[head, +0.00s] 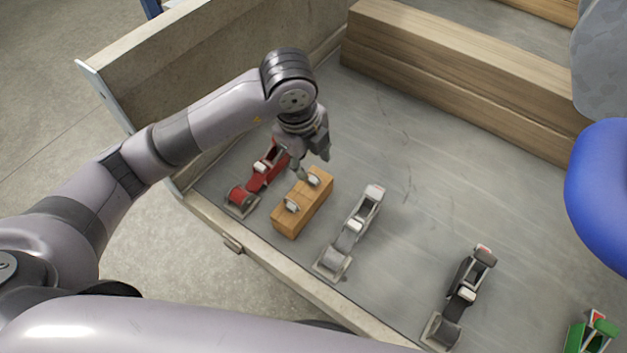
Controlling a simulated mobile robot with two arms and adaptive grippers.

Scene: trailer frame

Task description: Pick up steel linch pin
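A small wooden block (291,221) lies on the grey trailer bed near its front edge. Two small shiny metal pieces sit on the block, and they look like linch pins: a nearer one (291,207) and a farther one (314,180). My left gripper (313,167) points down just above the farther pin at the block's far end. Its fingers look spread apart, with no object visible between them. Whether a finger touches the pin cannot be told. My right gripper is not in view.
A red ratchet strap (262,176) lies left of the block. A grey one (350,232) lies right of it, with a black one (460,299) and a green one (592,335) farther right. Wooden beams (460,75) and a blue rounded object (602,190) stand beyond clear bed.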

